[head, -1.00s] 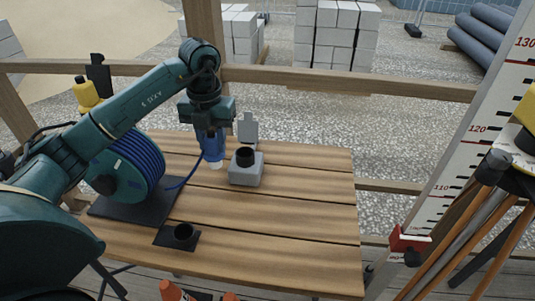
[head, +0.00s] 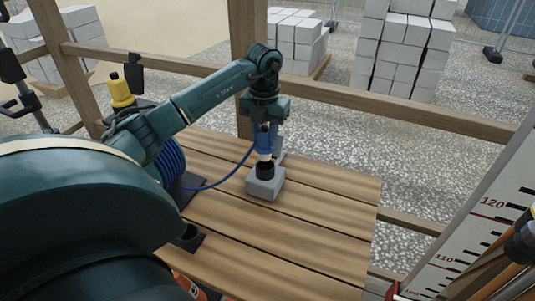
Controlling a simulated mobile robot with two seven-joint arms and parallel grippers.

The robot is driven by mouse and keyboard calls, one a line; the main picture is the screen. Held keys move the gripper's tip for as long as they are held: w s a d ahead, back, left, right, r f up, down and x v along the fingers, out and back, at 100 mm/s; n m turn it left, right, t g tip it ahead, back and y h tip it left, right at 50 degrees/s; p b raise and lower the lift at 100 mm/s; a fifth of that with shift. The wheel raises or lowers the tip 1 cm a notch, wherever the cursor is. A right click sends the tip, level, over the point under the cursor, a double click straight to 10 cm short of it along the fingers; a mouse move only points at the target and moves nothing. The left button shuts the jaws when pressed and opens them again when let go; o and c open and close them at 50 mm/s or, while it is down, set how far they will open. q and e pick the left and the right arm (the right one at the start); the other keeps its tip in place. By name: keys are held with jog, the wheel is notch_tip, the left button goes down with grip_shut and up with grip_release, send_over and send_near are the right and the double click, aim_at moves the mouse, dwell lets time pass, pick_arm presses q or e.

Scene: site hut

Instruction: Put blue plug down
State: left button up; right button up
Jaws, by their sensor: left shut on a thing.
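My left gripper (head: 265,122) points down over the table and is shut on the blue plug (head: 264,139). The plug is upright, its pale tip at the black round opening (head: 264,170) on top of the grey socket box (head: 265,188). I cannot tell whether the tip is inside the opening or just above it. A blue cable runs from the plug left to the blue cable reel (head: 172,160), mostly hidden behind my arm. The box's grey lid shows partly behind the plug. My right gripper is not in view.
The wooden table (head: 320,225) is clear right of and in front of the box. A black holder with a round cup (head: 188,236) sits at the left front. A wooden rail and post stand behind; a measuring staff (head: 470,225) is at the right.

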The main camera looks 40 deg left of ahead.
aim_at(265, 151)
pick_arm(q)
jog(key=shift+f, duration=0.85)
notch_tip(265, 151, down, 3)
jog(key=shift+p, duration=0.3)
jog(key=shift+f, duration=0.35)
jog(key=shift+f, duration=0.35)
jog(key=o, duration=0.8)
jog(key=shift+c, duration=0.2)
jog(key=o, duration=0.3)
jog(key=shift+r, duration=0.1)
